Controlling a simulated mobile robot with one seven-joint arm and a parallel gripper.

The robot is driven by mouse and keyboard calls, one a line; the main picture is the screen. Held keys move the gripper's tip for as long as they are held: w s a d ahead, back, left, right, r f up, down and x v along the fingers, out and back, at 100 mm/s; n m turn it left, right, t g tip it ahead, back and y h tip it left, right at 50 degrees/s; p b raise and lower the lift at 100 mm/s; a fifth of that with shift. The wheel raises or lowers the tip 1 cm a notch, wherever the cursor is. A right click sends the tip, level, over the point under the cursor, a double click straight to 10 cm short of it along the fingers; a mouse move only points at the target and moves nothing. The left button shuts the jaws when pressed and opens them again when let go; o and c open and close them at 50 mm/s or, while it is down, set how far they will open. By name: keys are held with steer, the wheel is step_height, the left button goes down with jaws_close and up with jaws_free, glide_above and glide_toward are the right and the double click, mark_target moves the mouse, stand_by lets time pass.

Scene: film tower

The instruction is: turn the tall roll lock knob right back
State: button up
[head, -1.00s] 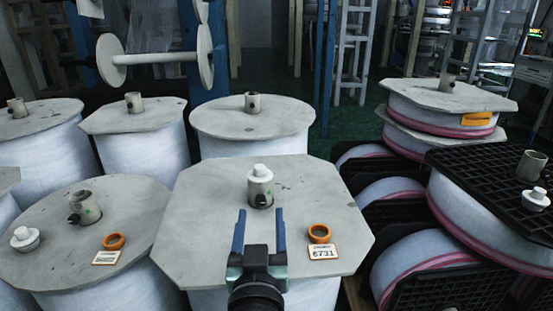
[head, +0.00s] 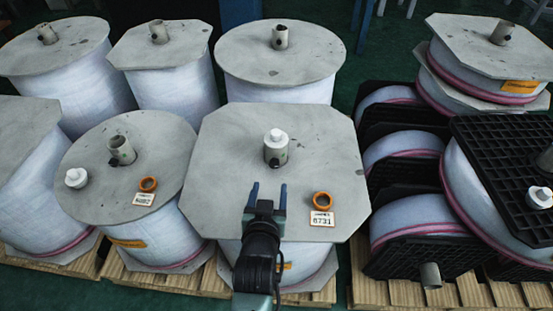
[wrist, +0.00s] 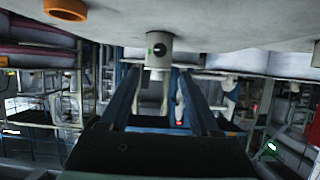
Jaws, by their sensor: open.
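The central roll's pale eight-sided top plate (head: 225,165) carries an upright grey core stub (head: 276,156). A white knob (head: 275,136) sits on top of that stub. My gripper (head: 269,188) is open and empty, on the near side of the stub, with its two blue fingers pointing at it. In the wrist view the stub (wrist: 158,58) appears upside down, ahead of and between the open fingers (wrist: 157,80), with a dark hole and a small green mark. Whether the white knob shows there is unclear.
The left roll (head: 165,145) has a bare stub and a loose white knob (head: 76,178). Black slotted plates (head: 515,150) with rolls stand at the right. Wooden pallets (head: 405,293) lie below.

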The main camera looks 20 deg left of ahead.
mark_target(274, 165)
steer(key=b+x, duration=0.3)
steer(key=x, duration=0.8)
steer(key=shift+w+a, duration=0.1)
steer(key=shift+w, duration=0.2)
jaws_close()
